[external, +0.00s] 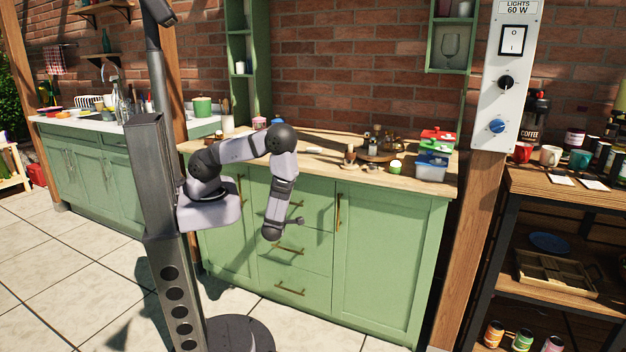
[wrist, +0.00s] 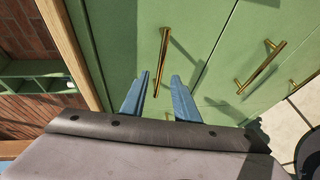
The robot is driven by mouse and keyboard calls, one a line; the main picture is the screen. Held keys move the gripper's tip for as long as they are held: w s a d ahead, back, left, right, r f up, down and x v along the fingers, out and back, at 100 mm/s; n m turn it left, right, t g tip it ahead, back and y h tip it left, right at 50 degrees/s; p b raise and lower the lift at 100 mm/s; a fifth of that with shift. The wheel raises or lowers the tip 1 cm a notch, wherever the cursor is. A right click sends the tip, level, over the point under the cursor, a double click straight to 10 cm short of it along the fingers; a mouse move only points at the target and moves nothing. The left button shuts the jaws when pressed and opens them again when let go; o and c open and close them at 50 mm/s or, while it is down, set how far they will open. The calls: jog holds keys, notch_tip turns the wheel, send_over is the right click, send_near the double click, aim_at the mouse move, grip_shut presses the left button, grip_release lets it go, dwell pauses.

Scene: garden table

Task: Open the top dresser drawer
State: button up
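The green dresser (external: 393,250) has a middle column of drawers with brass bar handles. The top drawer (wrist: 125,30) appears closed flush with the front. Its brass handle (wrist: 164,45) shows in the wrist view, its near end lying between my fingertips. My gripper (wrist: 161,75) is open, with one blue finger on each side of the handle in the picture and nothing held. I cannot tell whether the fingers reach around the bar or are still in front of it. In the external view my gripper (external: 298,221) is at the upper drawers, partly hiding the top drawer.
The middle drawer handle (external: 289,250) and bottom drawer handle (external: 290,290) are below. A cupboard door with a vertical handle (external: 338,211) is on the right. The wooden countertop (external: 420,187) overhangs the drawers and carries bottles and boxes. The tiled floor in front is clear.

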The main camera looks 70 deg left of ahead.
jog(key=shift+x, duration=2.7)
grip_shut()
